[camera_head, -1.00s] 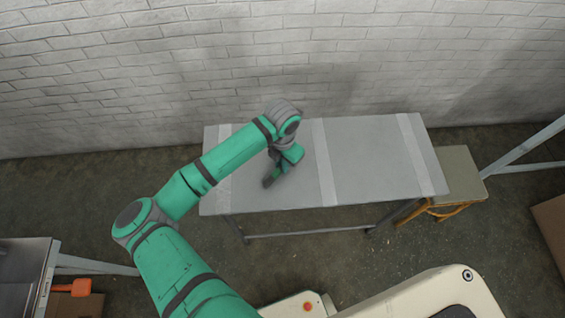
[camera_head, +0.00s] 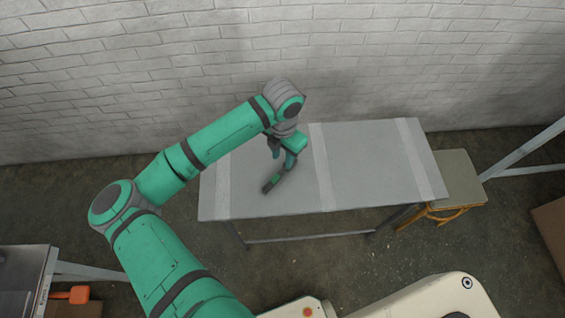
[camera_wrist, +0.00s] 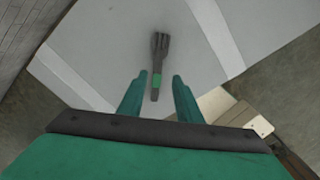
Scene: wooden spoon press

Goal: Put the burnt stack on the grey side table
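The burnt stack, a dark bundle of spoons with a green band, lies flat on the grey side table (camera_head: 375,165), left of its middle. It shows in the head view (camera_head: 268,187) and in the wrist view (camera_wrist: 160,47). My gripper (camera_head: 283,160) is above the stack, apart from it. In the wrist view my gripper (camera_wrist: 160,76) has its two green fingers spread, with the banded handle seen between and below them. Nothing is held. In the head view the fingers partly hide the stack.
A stool (camera_head: 455,180) stands at the table's right end. A white brick wall (camera_head: 400,60) rises behind. A metal bench (camera_head: 22,280) with an orange-handled item (camera_head: 79,294) is at the lower left.

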